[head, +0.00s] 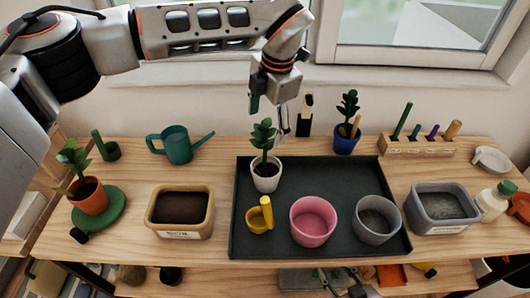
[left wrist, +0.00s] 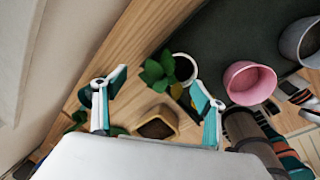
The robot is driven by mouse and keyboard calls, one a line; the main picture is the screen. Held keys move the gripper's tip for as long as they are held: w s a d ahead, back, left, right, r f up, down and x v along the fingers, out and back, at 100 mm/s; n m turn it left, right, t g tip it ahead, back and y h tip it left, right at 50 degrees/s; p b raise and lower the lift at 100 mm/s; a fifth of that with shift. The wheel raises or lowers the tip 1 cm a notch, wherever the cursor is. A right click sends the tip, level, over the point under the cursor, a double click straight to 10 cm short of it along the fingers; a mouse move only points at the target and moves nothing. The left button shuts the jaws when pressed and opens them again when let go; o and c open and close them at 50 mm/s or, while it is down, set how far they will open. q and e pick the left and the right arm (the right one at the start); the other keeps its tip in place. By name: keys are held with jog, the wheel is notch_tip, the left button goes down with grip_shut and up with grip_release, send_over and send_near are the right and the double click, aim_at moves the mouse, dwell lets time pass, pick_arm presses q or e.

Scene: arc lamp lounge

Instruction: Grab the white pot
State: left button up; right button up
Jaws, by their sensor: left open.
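The white pot (head: 265,178) holds a green leafy plant and stands upright at the back left of the dark tray (head: 340,178). It also shows in the left wrist view (left wrist: 188,66), beyond the fingertips and partly under the leaves. My left gripper (head: 269,116) is open and empty, above and slightly behind the plant, apart from the pot. In the left wrist view my left gripper's (left wrist: 158,88) fingers are spread wide. My right gripper (head: 340,284) seems to show at the bottom edge of the head view, low by the front of the table; its jaws are unclear.
On the tray are a yellow cup (head: 259,219), a pink pot (head: 312,221) and a grey pot (head: 376,219). A blue pot (head: 345,144) stands behind it. A soil bin (head: 180,211), a teal watering can (head: 178,146) and a terracotta pot (head: 90,198) are left.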

aim_at(263, 137)
pick_arm(q)
jog(key=shift+a+f, duration=0.1)
jog(key=shift+f, duration=0.35)
jog(key=x, duration=0.4)
jog(key=shift+s+a+f+p, duration=0.15)
jog(key=shift+p, duration=0.25)
jog(key=shift+f, duration=0.35)
pick_arm(e)
jog(key=shift+w+r, duration=0.35)
jog(key=shift+r, duration=0.5)
pick_arm(q)
jog(key=shift+c, duration=0.3)
jog(key=c, duration=1.9)
grip_shut()
pick_arm(e)
jog(key=shift+s+f, duration=0.1)
jog(key=shift+f, duration=0.15)
pick_arm(q)
jog(key=shift+r, duration=0.15)
